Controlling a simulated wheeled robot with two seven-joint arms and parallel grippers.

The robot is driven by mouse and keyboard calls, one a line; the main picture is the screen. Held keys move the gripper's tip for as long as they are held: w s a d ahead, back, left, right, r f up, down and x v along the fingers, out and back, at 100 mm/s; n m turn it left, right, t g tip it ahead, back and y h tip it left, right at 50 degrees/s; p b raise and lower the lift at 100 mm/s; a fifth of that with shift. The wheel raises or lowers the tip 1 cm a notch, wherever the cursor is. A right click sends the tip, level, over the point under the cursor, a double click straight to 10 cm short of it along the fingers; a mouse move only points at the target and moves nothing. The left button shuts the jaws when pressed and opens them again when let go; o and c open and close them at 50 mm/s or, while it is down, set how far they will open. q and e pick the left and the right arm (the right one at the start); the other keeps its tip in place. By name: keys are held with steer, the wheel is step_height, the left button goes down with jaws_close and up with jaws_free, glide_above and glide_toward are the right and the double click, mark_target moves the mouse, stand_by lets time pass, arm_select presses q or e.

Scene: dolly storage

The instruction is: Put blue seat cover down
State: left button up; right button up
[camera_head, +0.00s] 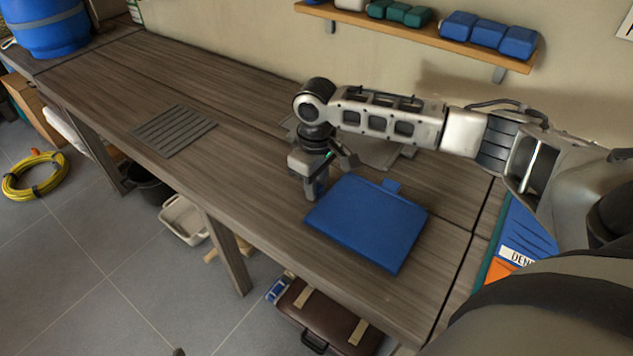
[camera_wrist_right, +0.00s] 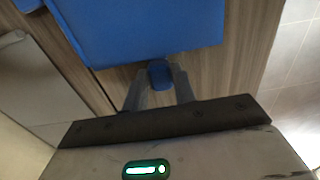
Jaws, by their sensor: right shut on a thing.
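The blue seat cover (camera_head: 368,224) is a flat, roughly square pad at the right part of the wooden workbench (camera_head: 254,194). It lies level on the bench top or just above it; I cannot tell which. A small blue tab sticks out at its far edge. My right gripper (camera_head: 327,182) is at its left edge, pointing down. In the right wrist view, the right gripper (camera_wrist_right: 159,78) is shut on a small blue tab at the edge of the seat cover (camera_wrist_right: 145,30). My left gripper is not in view.
A grey slatted plate (camera_head: 172,131) lies on the bench to the left, with bare wood between. A flat grey item (camera_head: 375,151) lies behind my right gripper. A wall shelf (camera_head: 420,36) holds several blue and green items. A brown case (camera_head: 325,318) is below the bench.

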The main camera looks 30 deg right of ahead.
steer(key=o, duration=1)
steer(key=shift+r, duration=0.1)
